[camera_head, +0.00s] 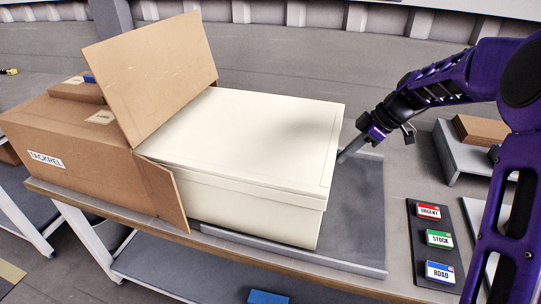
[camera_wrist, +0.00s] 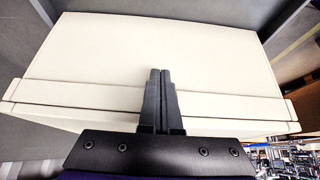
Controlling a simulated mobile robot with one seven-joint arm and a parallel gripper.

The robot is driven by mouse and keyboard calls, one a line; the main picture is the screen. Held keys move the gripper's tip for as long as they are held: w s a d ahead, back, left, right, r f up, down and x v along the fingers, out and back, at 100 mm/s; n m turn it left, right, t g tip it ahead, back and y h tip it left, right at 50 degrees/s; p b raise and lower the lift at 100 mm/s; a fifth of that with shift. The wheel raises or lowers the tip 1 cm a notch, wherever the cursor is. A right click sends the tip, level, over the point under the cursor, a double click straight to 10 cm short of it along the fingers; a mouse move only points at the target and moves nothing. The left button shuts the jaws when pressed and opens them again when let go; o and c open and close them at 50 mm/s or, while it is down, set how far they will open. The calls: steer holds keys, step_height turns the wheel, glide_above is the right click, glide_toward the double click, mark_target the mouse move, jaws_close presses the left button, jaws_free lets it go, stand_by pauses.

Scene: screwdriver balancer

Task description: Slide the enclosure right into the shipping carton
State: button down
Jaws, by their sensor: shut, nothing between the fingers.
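The enclosure (camera_head: 255,135) is a large cream box lying on a grey sheet on the workbench. Its left end is at the open mouth of the brown shipping carton (camera_head: 95,160), between the carton's flaps; how far it reaches inside is hidden. Most of the enclosure is outside the carton. My gripper (camera_head: 343,157) is shut and empty at the enclosure's right end. In the wrist view the shut fingers (camera_wrist: 161,75) show in front of the cream enclosure (camera_wrist: 160,45); I cannot tell whether they touch it.
The carton's large upper flap (camera_head: 150,70) stands raised and a front flap (camera_head: 165,190) hangs outward. The grey sheet (camera_head: 360,215) is bare right of the enclosure. A dark strip with URGENT, STOCK and ROAD blocks (camera_head: 439,240) lies at the right. A grey tray (camera_head: 465,155) with brown pieces is behind.

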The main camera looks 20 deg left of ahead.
steer(key=shift+s+a, duration=0.1)
steer(key=shift+a, duration=3.3)
